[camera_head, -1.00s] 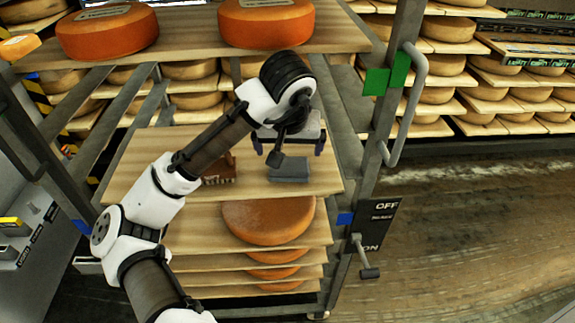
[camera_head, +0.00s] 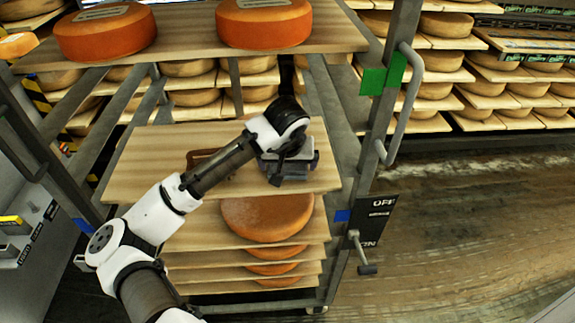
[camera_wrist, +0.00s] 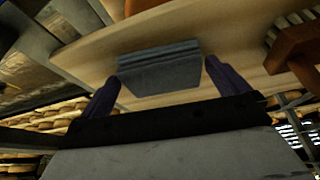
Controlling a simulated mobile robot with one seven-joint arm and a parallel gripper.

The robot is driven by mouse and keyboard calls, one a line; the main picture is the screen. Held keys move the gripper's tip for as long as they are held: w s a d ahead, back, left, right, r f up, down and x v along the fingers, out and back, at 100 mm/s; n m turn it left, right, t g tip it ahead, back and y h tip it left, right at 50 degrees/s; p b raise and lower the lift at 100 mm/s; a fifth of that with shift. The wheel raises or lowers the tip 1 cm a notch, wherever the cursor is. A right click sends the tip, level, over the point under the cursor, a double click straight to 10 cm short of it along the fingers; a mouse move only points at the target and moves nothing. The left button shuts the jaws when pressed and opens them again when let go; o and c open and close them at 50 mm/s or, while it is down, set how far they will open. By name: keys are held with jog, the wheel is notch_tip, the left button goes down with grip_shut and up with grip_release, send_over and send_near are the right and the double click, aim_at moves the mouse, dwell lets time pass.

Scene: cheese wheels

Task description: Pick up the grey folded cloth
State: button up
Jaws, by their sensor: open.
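The grey folded cloth (camera_wrist: 160,68) lies on a wooden shelf board (camera_wrist: 85,58) in the wrist view. My gripper (camera_wrist: 162,74) is open, with one dark finger at each side of the cloth's near part. The fingers are not closed on it, and I cannot tell whether they touch it. In the head view my gripper (camera_head: 288,168) is low over the right part of the middle shelf board (camera_head: 135,180), and it mostly hides the cloth there.
A brown wooden object (camera_wrist: 296,48) lies on the board beside the cloth, partly behind my arm in the head view (camera_head: 200,158). Orange cheese wheels (camera_head: 265,25) stand on the board above, and another (camera_head: 265,215) below. A metal rack post (camera_head: 385,110) rises at the right.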

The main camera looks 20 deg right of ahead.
aim_at(288, 168)
jog(key=shift+c, duration=0.3)
jog(key=c, duration=0.6)
jog(key=shift+c, duration=0.2)
jog(key=shift+r, duration=0.2)
jog(key=shift+r, duration=0.6)
jog(key=shift+b+v, duration=0.5)
jog(key=shift+v, duration=0.45)
jog(key=s+a+b, duration=0.3)
jog(key=s, duration=0.5)
jog(key=s+a+b, duration=0.3)
jog(key=s, duration=0.5)
jog(key=shift+a+b, duration=0.2)
jog(key=shift+b, duration=0.1)
